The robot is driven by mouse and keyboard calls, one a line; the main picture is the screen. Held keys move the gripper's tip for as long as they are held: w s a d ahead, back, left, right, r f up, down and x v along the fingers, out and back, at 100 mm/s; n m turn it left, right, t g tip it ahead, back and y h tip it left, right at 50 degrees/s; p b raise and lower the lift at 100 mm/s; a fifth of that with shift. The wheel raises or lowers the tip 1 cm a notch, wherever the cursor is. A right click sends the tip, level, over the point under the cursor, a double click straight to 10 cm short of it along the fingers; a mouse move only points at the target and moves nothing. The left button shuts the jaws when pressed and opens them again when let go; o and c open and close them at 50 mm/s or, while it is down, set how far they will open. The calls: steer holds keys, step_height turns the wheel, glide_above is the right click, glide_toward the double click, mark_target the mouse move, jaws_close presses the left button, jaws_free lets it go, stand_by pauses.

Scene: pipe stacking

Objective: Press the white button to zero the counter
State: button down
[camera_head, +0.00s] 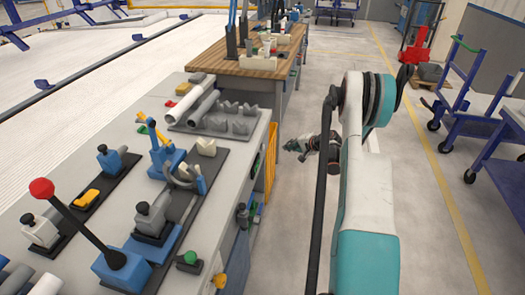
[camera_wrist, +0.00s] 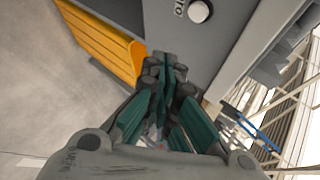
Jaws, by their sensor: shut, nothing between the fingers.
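The white button (camera_wrist: 199,11) is a round knob on a grey panel (camera_wrist: 222,40) at the top of the wrist view, beside partly cut-off dark lettering. My gripper (camera_wrist: 168,62) points up toward that panel in the wrist view, with its dark fingers together and nothing held. The fingertips appear below and left of the button, apart from it in the picture; the depth gap is hard to judge. In the head view my gripper (camera_head: 297,148) hangs over the floor, right of the workbench. I cannot make out the white button there.
The workbench (camera_head: 212,215) carries clamps, pipes (camera_head: 187,107), a red-knobbed lever (camera_head: 78,215) and a green button (camera_head: 190,257). An orange-yellow bin (camera_wrist: 103,44) is left of the fingers in the wrist view. A blue cart (camera_head: 482,135) stands right; the aisle floor (camera_head: 425,190) is clear.

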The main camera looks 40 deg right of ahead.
mark_target(263, 147)
steer(key=shift+s+d+f, duration=0.3)
steer(key=shift+d+f, duration=0.05)
steer(key=shift+f, duration=0.3)
steer(key=shift+s+d+f, duration=0.25)
steer(key=shift+d+f, duration=0.1)
steer(key=shift+f, duration=0.25)
steer(key=w+a, duration=0.5)
steer(key=w, duration=0.1)
steer(key=shift+w+a, duration=0.35)
steer(key=shift+w+a, duration=0.1)
stand_by(0.7)
steer(key=shift+w+a, duration=0.2)
steer(key=shift+w, duration=0.05)
steer(key=shift+w+a, duration=0.3)
stand_by(1.1)
steer(key=shift+s+d, duration=0.55)
steer(key=shift+s, duration=0.1)
